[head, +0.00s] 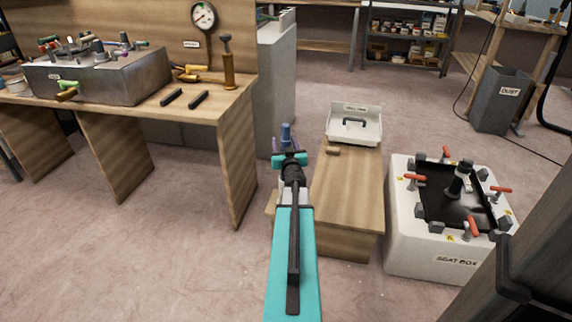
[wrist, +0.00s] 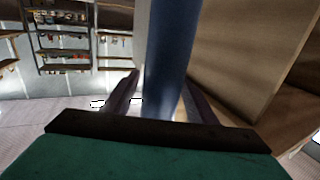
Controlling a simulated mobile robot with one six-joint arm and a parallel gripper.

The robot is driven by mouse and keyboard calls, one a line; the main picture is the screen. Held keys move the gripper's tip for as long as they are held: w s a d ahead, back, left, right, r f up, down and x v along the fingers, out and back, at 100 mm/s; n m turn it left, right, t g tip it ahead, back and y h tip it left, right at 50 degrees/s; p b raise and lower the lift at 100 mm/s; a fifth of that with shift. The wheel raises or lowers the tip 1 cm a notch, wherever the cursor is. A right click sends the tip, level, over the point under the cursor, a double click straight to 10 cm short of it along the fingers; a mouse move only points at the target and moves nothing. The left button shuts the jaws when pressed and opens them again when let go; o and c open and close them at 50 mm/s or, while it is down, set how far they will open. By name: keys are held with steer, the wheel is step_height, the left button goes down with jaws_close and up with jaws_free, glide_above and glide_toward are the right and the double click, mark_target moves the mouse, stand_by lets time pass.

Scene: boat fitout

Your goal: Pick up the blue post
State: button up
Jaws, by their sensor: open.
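The blue post (head: 286,131) shows just beyond my gripper (head: 287,148) in the head view, upright, with its lower part hidden behind the gripper. In the wrist view the blue post (wrist: 168,65) runs from the top edge down between the two dark purple fingers of my gripper (wrist: 156,98). One finger is on each side of it. The jaws are open, and a gap shows at least on the left side of the post. The foot of the post and what it stands on are hidden.
A white seat box (head: 430,240) with red-handled clamps is farther right. A wooden workbench (head: 225,105) with tools is at left, beside a grey cabinet (head: 277,80). Floor is open behind.

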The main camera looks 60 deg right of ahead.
jaws_close()
steer(key=shift+r, duration=0.15)
step_height(320, 180, up, 18)
steer(key=p, duration=1)
stand_by(0.8)
